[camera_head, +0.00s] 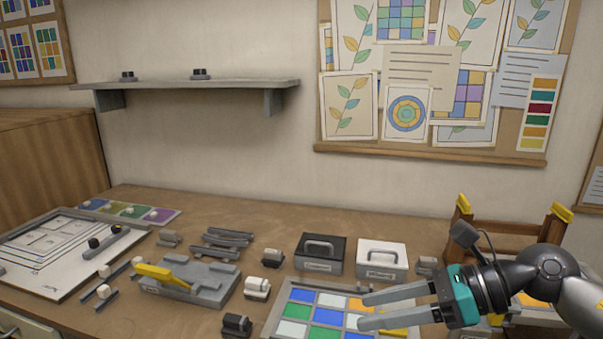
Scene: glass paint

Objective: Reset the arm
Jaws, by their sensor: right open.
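My right gripper (362,310) is at the lower right, its arm coming in from the right edge. Its two long grey fingers point left and are spread apart with nothing between them. They are over the right part of a panel of coloured glass squares (327,315), hiding some of it. I cannot tell whether they touch it. My left gripper is not in view.
A dark box (320,267) and a white box (381,272), both with handles, stand behind the panel. A grey fixture with a yellow lever (187,278) and small grey blocks are left of it. A white board (50,280) lies far left. A wooden rack (548,236) stands right.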

